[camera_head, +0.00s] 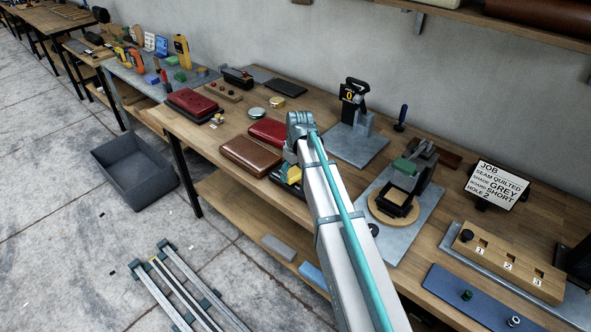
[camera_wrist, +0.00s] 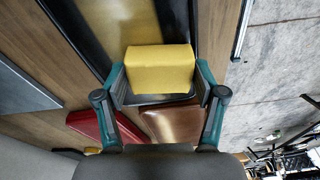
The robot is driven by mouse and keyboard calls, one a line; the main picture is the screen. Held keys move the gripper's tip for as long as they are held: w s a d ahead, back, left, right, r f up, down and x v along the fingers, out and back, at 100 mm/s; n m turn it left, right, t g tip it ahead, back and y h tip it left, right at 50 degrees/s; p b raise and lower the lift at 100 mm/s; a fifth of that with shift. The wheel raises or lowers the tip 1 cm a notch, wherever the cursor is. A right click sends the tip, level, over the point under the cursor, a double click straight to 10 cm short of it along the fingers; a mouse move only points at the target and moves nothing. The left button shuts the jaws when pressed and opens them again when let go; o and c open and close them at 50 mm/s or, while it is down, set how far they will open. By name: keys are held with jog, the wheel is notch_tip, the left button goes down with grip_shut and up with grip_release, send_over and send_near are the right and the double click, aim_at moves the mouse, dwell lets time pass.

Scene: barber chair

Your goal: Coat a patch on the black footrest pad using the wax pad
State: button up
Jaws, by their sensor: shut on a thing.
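The wax pad is a yellow block (camera_wrist: 160,68), held between the two fingers of my gripper (camera_wrist: 161,82) in the wrist view. It also shows as a yellow block beside my wrist in the head view (camera_head: 293,174). The black footrest pad (camera_wrist: 182,20) lies beyond the block in the wrist view; part of its surface has a yellowish tone, and I cannot tell whether this is coating or reflection. In the head view the pad (camera_head: 283,183) is mostly hidden by my arm. I cannot tell whether the block touches it.
A brown pad (camera_head: 250,156) and a red pad (camera_head: 270,131) lie close by on the wooden bench (camera_head: 230,125). A black stand on a grey plate (camera_head: 357,148) and a press on another plate (camera_head: 402,238) stand to the right. A grey bin (camera_head: 135,172) sits on the floor.

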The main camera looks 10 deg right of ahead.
jog(key=shift+w+a, duration=0.25)
jog(key=shift+w, duration=0.75)
jog(key=shift+w+d, duration=0.3)
jog(key=shift+d, duration=0.55)
jog(key=shift+w+d, duration=0.5)
notch_tip(320, 180, up, 2)
jog(key=shift+d+r+p, duration=0.15)
jog(key=shift+r+p, duration=0.1)
jog(key=shift+p, duration=0.45)
jog(key=shift+r+p, duration=1.65)
jog(key=shift+r, duration=1.15)
